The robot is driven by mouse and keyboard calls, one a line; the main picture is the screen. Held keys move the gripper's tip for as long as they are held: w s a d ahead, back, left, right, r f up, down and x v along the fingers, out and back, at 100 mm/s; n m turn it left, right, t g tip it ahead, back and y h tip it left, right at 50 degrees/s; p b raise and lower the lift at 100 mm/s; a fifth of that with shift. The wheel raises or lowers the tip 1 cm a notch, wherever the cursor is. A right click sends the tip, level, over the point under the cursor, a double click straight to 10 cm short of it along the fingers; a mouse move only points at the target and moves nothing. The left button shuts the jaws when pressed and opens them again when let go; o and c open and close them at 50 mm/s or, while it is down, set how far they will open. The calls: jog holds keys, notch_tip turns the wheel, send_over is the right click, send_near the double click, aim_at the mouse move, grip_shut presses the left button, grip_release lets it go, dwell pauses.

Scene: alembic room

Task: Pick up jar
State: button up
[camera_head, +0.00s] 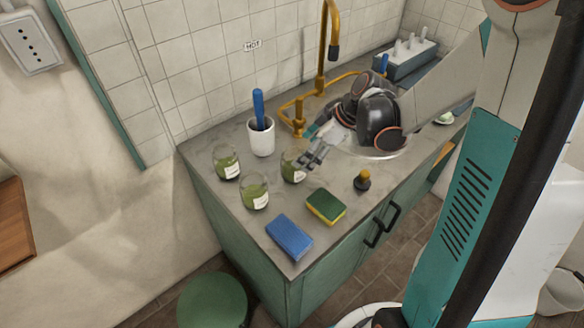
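Three clear glass jars with green contents and white labels stand upright at the left end of the grey counter (212,197): a left jar (227,167), a front jar (253,196) and a right jar (290,172). My gripper (308,152) reaches in from the right at the right jar. Its fingers cover part of that jar's right side. I cannot tell whether they touch the jar or how far apart they are. The other two jars are clear of the gripper.
A white cup (261,142) with a blue-handled tool stands behind the jars. A brass faucet (321,60) rises behind my gripper. A green-yellow sponge (326,206), a blue sponge (289,237) and a small dark brush (363,181) lie nearer the front edge. A green stool (212,300) stands below.

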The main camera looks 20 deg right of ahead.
jog(key=b+x, duration=0.3)
jog(key=x, duration=0.4)
jog(key=shift+a+f, duration=0.1)
jog(key=shift+f, duration=0.15)
jog(key=shift+r, duration=0.1)
jog(key=c, duration=1.2)
